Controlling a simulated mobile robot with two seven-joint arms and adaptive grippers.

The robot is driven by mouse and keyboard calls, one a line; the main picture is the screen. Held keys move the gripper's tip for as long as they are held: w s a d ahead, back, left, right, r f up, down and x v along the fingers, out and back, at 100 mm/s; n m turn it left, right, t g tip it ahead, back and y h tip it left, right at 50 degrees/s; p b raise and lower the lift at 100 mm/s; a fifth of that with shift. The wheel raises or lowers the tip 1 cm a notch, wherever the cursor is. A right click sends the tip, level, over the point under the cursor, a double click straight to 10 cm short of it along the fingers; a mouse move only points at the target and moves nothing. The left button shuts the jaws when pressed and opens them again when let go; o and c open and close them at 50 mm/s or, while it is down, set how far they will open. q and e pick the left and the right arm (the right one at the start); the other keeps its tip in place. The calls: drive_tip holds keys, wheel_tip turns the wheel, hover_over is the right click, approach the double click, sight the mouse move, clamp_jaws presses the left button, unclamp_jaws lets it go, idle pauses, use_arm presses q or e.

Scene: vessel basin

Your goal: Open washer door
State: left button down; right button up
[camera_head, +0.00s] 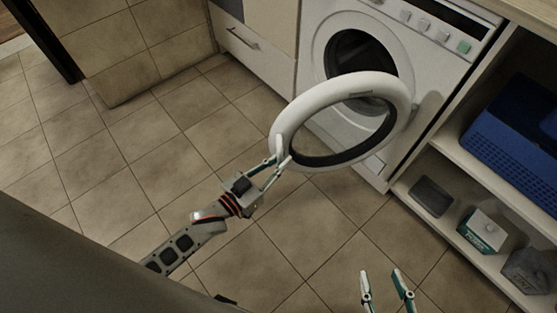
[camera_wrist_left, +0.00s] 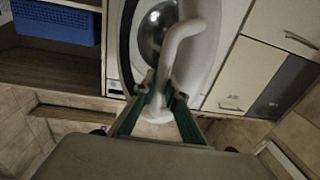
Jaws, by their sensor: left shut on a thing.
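The washer (camera_head: 395,35) is a white front-loader with a dark round drum opening (camera_head: 362,58). Its round washer door (camera_head: 300,108), a white ring with dark glass, stands swung out from the front. My left gripper (camera_head: 279,155) is at the door's left edge, shut on the white door handle. In the left wrist view the handle (camera_wrist_left: 178,40) runs between the fingers of my left gripper (camera_wrist_left: 158,92). The fingers partly hide the handle's lower end. My right gripper (camera_head: 381,275) is low in the head view, fingers apart, empty and away from the door.
To the right is an open shelf with a blue basket (camera_head: 515,130), a white-and-green box (camera_head: 482,232), a dark flat item (camera_head: 431,196) and a grey container (camera_head: 528,268). White drawers (camera_head: 250,55) stand left of the washer. The tiled floor (camera_head: 150,160) at left is clear.

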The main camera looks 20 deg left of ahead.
use_arm(q)
drive_tip(key=shift+s, duration=0.15)
drive_tip(key=c, duration=2)
unclamp_jaws()
drive_tip(key=shift+c, duration=0.2)
drive_tip(key=v, duration=1.2)
